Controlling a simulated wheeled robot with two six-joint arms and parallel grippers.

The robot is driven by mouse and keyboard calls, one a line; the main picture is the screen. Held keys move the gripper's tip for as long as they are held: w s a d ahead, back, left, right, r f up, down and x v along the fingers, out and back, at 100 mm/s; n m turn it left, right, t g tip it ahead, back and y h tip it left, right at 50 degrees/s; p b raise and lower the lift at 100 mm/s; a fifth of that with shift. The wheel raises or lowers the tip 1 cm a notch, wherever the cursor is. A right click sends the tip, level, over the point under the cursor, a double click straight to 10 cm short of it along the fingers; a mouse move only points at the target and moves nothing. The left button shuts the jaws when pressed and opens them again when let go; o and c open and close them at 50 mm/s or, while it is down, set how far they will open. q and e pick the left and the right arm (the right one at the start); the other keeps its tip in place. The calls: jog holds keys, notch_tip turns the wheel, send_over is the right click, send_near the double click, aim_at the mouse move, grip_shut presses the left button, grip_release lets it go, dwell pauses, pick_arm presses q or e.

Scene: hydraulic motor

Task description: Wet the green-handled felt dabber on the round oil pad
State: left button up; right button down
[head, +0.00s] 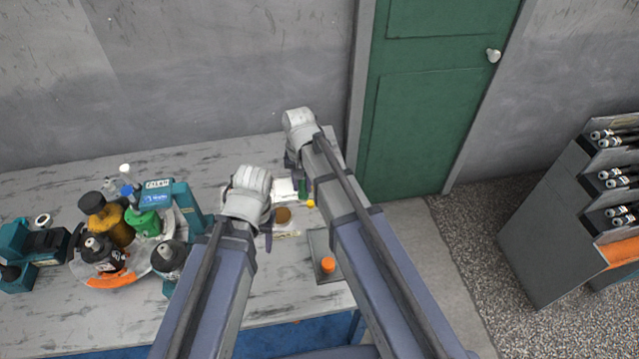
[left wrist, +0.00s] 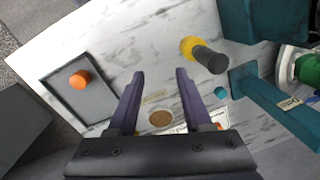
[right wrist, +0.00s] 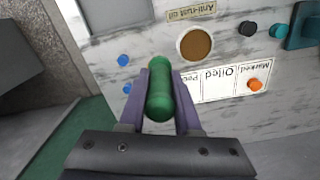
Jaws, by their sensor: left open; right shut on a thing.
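The green-handled felt dabber (right wrist: 160,90) is held between the fingers of my right gripper (right wrist: 161,80). Its rounded green handle shows in the right wrist view; the felt end is hidden. The round brown oil pad (right wrist: 195,44) lies on the table, up and right of the dabber in that view, apart from it. The pad also shows in the head view (head: 283,214) and the left wrist view (left wrist: 160,118). My left gripper (left wrist: 157,72) is open and empty above the table, with the pad seen between its fingers.
An anti-rust oil label (right wrist: 191,12) lies beside the pad. A white printed card (right wrist: 225,82) carries an orange piece (right wrist: 255,84). A grey tray (head: 320,248) holds an orange-topped piece (head: 328,265). Bottles (head: 105,220) crowd the table's left. A yellow-and-dark object (left wrist: 205,55) stands near my left gripper.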

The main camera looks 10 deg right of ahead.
pick_arm(q)
jog(key=shift+w+d+f, duration=0.1)
jog(key=shift+f, duration=0.2)
pick_arm(e)
jog(key=a, duration=0.7)
jog(key=shift+w+a+f, duration=0.2)
jog(key=shift+w+f, duration=0.1)
jog(key=shift+w, duration=0.05)
pick_arm(q)
jog(key=shift+b, duration=0.3)
notch_tip(320, 180, down, 6)
jog(key=b, duration=0.6)
pick_arm(e)
notch_tip(320, 180, down, 6)
jog(key=shift+f, duration=0.1)
pick_arm(q)
jog(key=shift+f+b, duration=0.5)
jog(key=shift+f, duration=0.05)
pick_arm(e)
jog(key=shift+s+f, duration=0.1)
jog(key=shift+f, duration=0.35)
dwell(0.3)
pick_arm(q)
jog(key=shift+r, duration=0.15)
pick_arm(e)
jog(key=shift+r, duration=0.1)
